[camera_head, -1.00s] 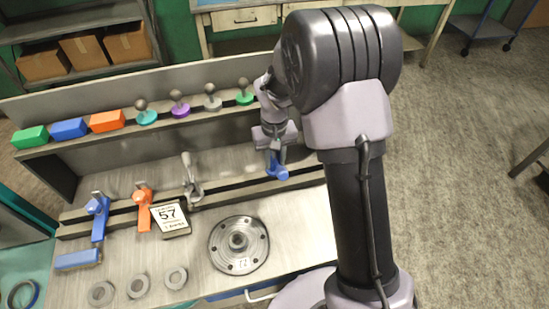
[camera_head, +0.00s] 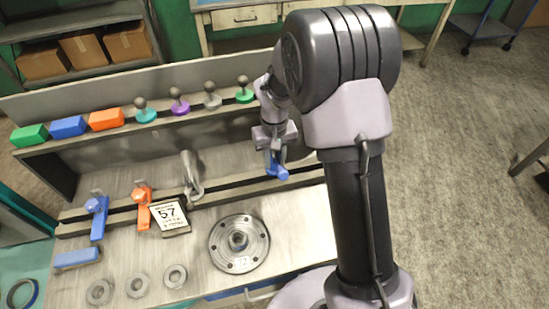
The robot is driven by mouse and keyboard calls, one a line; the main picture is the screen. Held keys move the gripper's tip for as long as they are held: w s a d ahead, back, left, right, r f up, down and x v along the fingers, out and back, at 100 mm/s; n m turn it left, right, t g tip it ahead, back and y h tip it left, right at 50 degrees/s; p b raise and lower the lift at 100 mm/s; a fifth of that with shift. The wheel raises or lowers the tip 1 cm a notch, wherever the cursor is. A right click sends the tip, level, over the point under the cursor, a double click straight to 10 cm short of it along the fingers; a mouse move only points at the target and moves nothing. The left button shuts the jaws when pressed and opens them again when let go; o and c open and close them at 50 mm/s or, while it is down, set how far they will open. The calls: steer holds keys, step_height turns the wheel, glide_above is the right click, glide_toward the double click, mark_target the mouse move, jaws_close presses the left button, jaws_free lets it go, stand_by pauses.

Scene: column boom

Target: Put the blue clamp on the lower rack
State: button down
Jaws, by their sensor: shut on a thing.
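My gripper (camera_head: 274,150) is shut on a blue clamp (camera_head: 278,172) at the right part of the lower rack (camera_head: 235,184), the long dark rail along the bench. The clamp's blue foot is at the rail; I cannot tell whether it rests on it. The gripper and my arm hide part of the clamp. Another blue clamp (camera_head: 98,220) with a grey lever stands at the rack's left end. An orange clamp (camera_head: 142,207) and a grey clamp (camera_head: 191,178) are to its right along the rack.
A sign reading 57 (camera_head: 170,216) and a round metal flange (camera_head: 239,243) lie in front of the rack. The upper shelf (camera_head: 190,118) holds coloured blocks and knobs. Several grey rings and a blue bar (camera_head: 77,259) lie at the front left.

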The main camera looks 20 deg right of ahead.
mark_target(275, 167)
steer(key=shift+f+b, duration=1.4)
steer(key=shift+f, duration=0.55)
steer(key=c, duration=1.4)
jaws_free()
steer(key=shift+r, duration=0.15)
steer(key=shift+r+p, duration=3)
steer(key=shift+r, duration=0.7)
steer(key=o, duration=0.6)
steer(key=shift+c, duration=0.2)
